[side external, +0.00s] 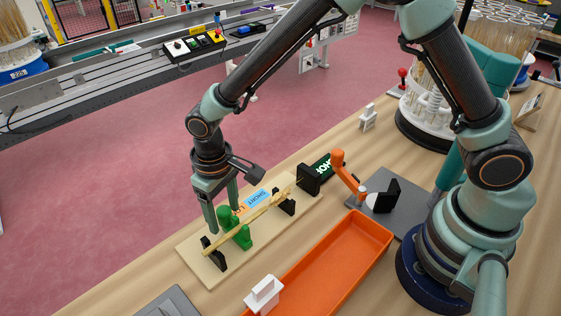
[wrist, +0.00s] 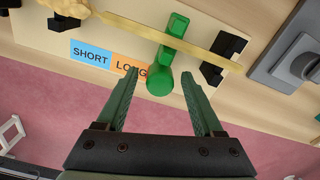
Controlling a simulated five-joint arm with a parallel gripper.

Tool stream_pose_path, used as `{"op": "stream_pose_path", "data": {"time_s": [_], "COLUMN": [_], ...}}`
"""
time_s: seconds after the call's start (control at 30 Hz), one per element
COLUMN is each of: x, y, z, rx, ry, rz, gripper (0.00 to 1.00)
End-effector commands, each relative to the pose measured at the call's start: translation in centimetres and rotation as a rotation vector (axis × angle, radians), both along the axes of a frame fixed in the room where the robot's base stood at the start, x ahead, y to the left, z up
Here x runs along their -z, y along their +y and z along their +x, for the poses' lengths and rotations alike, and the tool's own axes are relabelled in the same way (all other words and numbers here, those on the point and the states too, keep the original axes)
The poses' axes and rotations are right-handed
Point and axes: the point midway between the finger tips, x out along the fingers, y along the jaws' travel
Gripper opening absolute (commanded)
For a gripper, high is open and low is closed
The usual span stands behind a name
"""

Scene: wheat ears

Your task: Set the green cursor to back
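The green cursor (side external: 240,238) stands on a pale board (side external: 192,248), by the wheat stalk (side external: 262,211) that rests across black supports. In the wrist view the cursor (wrist: 176,28) has a round knob at its lower end, over the orange LONG label (wrist: 130,66); the blue SHORT label (wrist: 90,54) is to the left. My gripper (side external: 223,218) is open and points down at the cursor. In the wrist view its fingertips (wrist: 159,75) are on either side of the knob, with visible gaps.
A black device with a green display (side external: 323,168) stands at the board's far end, beside an orange crank (side external: 345,172). An orange tray (side external: 386,232) lies right of the board, with a white block (side external: 263,293) at its near end. A grey conveyor rail (side external: 110,86) runs behind.

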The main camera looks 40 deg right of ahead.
Motion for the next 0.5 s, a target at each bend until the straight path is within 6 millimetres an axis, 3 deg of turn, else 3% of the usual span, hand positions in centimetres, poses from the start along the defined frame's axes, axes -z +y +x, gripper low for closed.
{"op": "stream_pose_path", "data": {"time_s": [0.27,0.5], "x": [-0.6,-4.7], "y": [0.0,0.0], "z": [0.0,0.1], "rx": [0.0,0.0], "ry": [0.0,-0.005], "rz": [0.0,0.002], "gripper": [0.69,0.69]}}
